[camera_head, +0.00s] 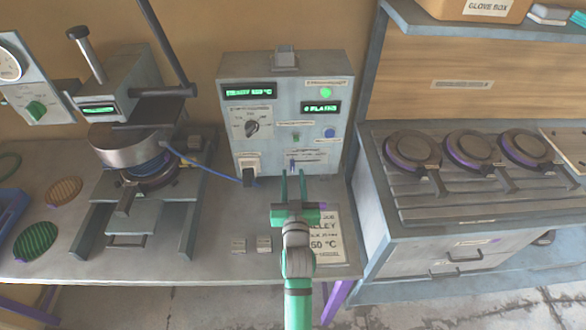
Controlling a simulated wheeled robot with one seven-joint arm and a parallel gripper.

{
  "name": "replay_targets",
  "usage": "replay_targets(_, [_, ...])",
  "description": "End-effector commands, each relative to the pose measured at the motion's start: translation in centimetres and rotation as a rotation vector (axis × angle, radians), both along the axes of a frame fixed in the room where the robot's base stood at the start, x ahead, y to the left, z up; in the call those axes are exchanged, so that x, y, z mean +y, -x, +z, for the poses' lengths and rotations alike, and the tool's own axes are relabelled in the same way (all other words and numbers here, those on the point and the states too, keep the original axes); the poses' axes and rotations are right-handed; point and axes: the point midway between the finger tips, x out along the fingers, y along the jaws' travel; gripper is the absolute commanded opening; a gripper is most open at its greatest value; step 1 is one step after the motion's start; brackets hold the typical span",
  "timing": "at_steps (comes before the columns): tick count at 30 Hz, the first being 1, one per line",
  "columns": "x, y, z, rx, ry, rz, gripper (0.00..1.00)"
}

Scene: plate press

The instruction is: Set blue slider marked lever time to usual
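The grey control box (240,130) stands at the back of the bench. A small blue slider (292,167) shows low on its front, under a label too small to read. Its setting marks are not legible, so I cannot tell its setting. My gripper (293,176) points at the lower front of the box. Its two green fingers are apart with nothing visible between them. In the picture the fingertips lie just below and around the slider; I cannot tell whether they touch the box.
A press (125,145) stands left. A printed card (332,250) lies under my arm. A cabinet (440,210) stands right.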

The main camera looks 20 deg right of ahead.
Motion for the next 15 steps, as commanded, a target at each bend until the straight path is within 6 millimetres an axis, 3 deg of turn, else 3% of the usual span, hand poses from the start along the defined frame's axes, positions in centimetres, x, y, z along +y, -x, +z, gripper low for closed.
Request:
replay_targets(6, [-0.9, -2.8, 0.1, -0.001, 0.000, -0.001, 0.30])
replay_targets(15, [-1.2, -3.8, 0.0, 0.000, 0.000, -0.001, 0.30])
